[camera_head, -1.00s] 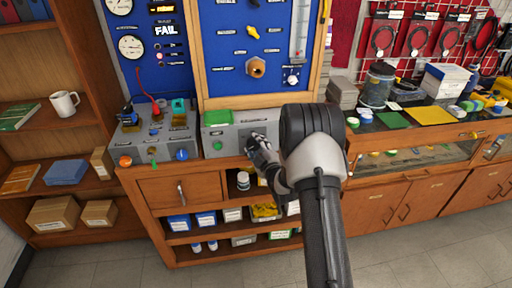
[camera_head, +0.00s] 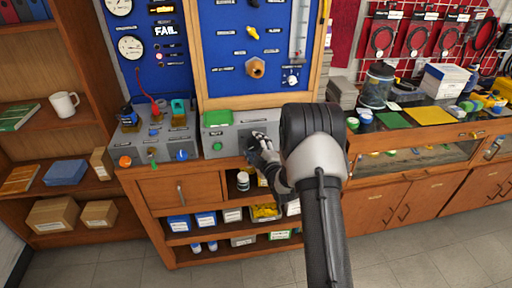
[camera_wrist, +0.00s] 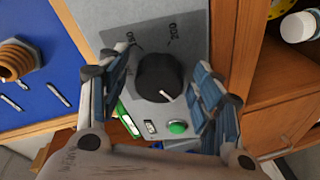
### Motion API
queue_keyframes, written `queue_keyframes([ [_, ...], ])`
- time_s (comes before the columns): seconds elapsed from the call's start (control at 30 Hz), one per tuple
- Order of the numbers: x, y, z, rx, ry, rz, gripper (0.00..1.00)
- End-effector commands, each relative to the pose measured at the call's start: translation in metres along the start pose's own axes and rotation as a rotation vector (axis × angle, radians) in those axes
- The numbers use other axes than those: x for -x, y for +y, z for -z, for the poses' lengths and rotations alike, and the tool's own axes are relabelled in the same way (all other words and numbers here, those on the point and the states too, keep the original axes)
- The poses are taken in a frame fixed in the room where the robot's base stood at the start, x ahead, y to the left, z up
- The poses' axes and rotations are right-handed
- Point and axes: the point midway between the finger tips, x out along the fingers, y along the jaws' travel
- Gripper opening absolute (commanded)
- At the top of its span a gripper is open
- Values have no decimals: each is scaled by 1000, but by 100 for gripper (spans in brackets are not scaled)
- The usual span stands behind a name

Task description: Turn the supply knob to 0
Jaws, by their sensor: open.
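The supply knob (camera_wrist: 160,77) is a round black knob on a grey panel (camera_wrist: 190,30), with a white pointer mark toward the lower right in the wrist view. Printed numbers stand around it; "200" is readable, and another to the left is partly covered. My gripper (camera_wrist: 163,74) is open, with one finger on each side of the knob. I cannot tell if either finger touches it. In the head view my gripper (camera_head: 258,150) is at the front of the grey supply box (camera_head: 230,131) and mostly hides the knob.
A green button (camera_wrist: 177,126) sits beside the knob on the same panel. Left of the supply box is another grey box (camera_head: 155,140) with small knobs. A blue board (camera_head: 235,45) with a brass fitting (camera_head: 256,68) rises behind. Open shelves (camera_head: 205,235) lie below.

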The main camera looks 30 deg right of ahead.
Motion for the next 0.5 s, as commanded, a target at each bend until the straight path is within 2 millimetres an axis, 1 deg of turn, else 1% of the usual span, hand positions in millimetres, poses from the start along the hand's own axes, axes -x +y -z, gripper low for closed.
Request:
queue_keyframes([
  [0.33, 2, 0, 0, -1, 0, 0, 62],
  [0.43, 10, 0, 0, -1, -1, 1, 62],
  [0.5, 21, 0, 0, -1, -2, 2, 62],
])
